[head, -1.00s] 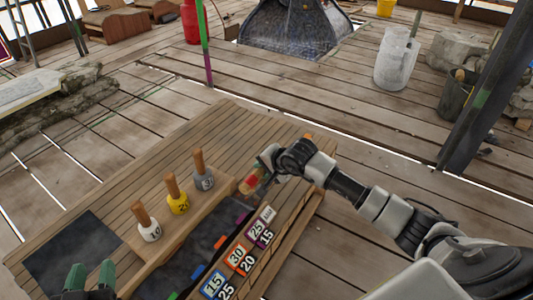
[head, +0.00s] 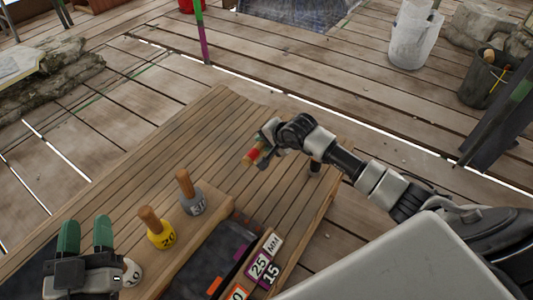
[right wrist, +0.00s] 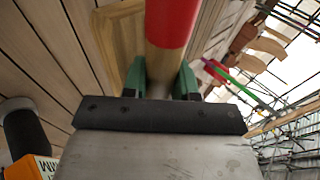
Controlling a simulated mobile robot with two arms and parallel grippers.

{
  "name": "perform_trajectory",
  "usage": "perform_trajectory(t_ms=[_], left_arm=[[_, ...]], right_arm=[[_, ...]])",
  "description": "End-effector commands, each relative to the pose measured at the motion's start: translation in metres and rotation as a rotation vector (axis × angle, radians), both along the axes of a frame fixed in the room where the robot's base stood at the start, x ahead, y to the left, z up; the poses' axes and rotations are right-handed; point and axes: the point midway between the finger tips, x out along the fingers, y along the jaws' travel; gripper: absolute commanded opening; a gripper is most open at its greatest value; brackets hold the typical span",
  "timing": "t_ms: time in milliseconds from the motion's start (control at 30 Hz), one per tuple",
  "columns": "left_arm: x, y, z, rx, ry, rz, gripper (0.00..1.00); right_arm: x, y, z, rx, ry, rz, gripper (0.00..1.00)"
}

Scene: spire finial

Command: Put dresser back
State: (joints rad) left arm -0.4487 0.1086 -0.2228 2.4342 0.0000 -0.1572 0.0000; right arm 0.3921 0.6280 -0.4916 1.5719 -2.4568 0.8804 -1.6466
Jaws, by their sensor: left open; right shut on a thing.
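My right gripper (head: 265,148) is shut on a wood-coloured tool with a red band (head: 252,156), which may be the dresser. It is held over the far right part of the slatted wooden bench (head: 220,125). In the right wrist view the red and wooden shaft (right wrist: 170,28) runs between the green fingers. Its far end is out of that view. My left gripper (head: 86,236) is open and empty at the lower left, beside the white numbered weight (head: 131,272), which it partly hides.
Yellow (head: 160,236) and grey (head: 192,204) weights with wooden handles stand on a raised wooden rack. A dark tray (head: 215,258) and coloured number labels (head: 262,265) lie to its right. A black upright piece (head: 315,168) is near the bench's right edge. The bench's far part is clear.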

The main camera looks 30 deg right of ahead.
Motion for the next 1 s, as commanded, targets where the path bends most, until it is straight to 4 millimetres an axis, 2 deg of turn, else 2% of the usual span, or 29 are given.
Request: perform_trajectory(t_ms=[33,333,567,1000], left_arm=[[-0.001,-0.001,0.003,-0.012,-0.044,-0.003,0.43],[-0.008,-0.003,0.024,-0.058,-0.209,-0.013,0.43],[-0.023,-0.003,0.045,-0.117,-0.416,-0.024,0.43],[-0.029,-0.002,0.052,-0.135,-0.478,-0.027,0.43]], right_arm=[[0.001,0.0,-0.008,0.002,-0.003,-0.002,0.0],[0.001,0.0,-0.029,0.002,-0.003,-0.002,0.0],[0.001,0.0,-0.054,0.002,-0.004,-0.002,0.0],[0.001,0.0,-0.059,0.0,-0.004,-0.001,0.0]])
